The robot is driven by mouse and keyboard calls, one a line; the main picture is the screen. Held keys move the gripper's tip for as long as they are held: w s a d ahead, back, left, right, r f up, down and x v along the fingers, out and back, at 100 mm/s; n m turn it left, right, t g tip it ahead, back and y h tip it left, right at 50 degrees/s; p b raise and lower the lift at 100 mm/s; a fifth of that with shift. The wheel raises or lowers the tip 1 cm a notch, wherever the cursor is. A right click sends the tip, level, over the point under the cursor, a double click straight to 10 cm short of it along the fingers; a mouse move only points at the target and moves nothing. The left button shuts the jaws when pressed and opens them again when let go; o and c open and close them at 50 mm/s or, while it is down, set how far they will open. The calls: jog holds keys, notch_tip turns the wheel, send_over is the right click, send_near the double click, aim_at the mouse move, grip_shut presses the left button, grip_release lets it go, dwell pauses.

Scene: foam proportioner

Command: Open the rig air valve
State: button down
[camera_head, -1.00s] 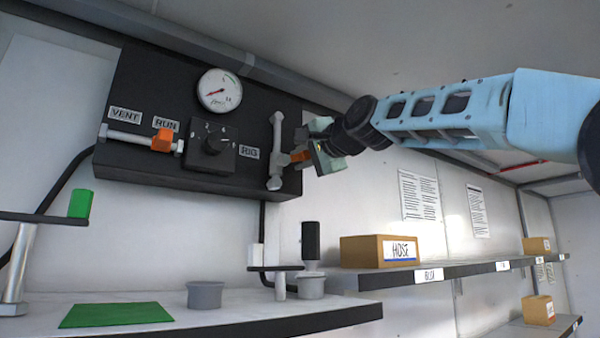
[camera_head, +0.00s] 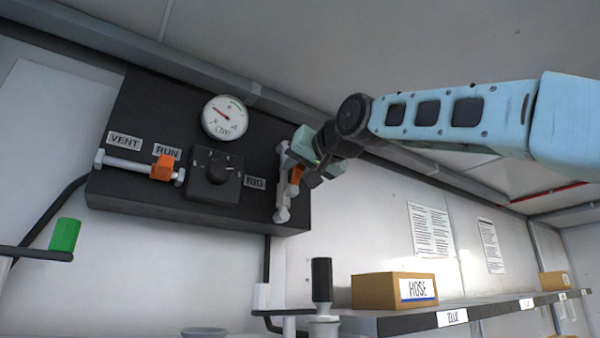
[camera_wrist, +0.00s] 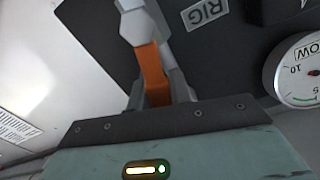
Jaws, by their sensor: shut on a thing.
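The rig air valve (camera_head: 283,180) sits on a vertical grey pipe at the right end of the black panel, beside the RIG label (camera_head: 255,183). Its orange handle (camera_head: 296,174) lies roughly along the pipe, partly hidden by my gripper. My gripper (camera_head: 303,160) is shut on the handle from the upper right.
A second valve with an orange handle (camera_head: 162,168) sits at the panel's left, near the VENT and RUN labels. A black knob (camera_head: 215,172) is between the valves. Below are a HOSE box (camera_head: 394,290) on a shelf and a crank with a black grip (camera_head: 321,280).

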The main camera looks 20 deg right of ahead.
jog(key=shift+s+a+n, duration=0.1)
jog(key=shift+a+n, duration=0.3)
jog(key=shift+n, duration=0.35)
jog(key=shift+s+a+n, duration=0.1)
jog(key=shift+a+n, duration=0.25)
jog(key=shift+n, duration=0.4)
jog(key=c, duration=1.3)
grip_release()
jog(key=shift+s, duration=0.1)
jog(key=b+v, duration=0.7)
jog(key=v, duration=1)
jog(key=shift+s+r, duration=0.1)
jog(key=shift+s, duration=0.05)
jog(key=shift+s, duration=0.1)
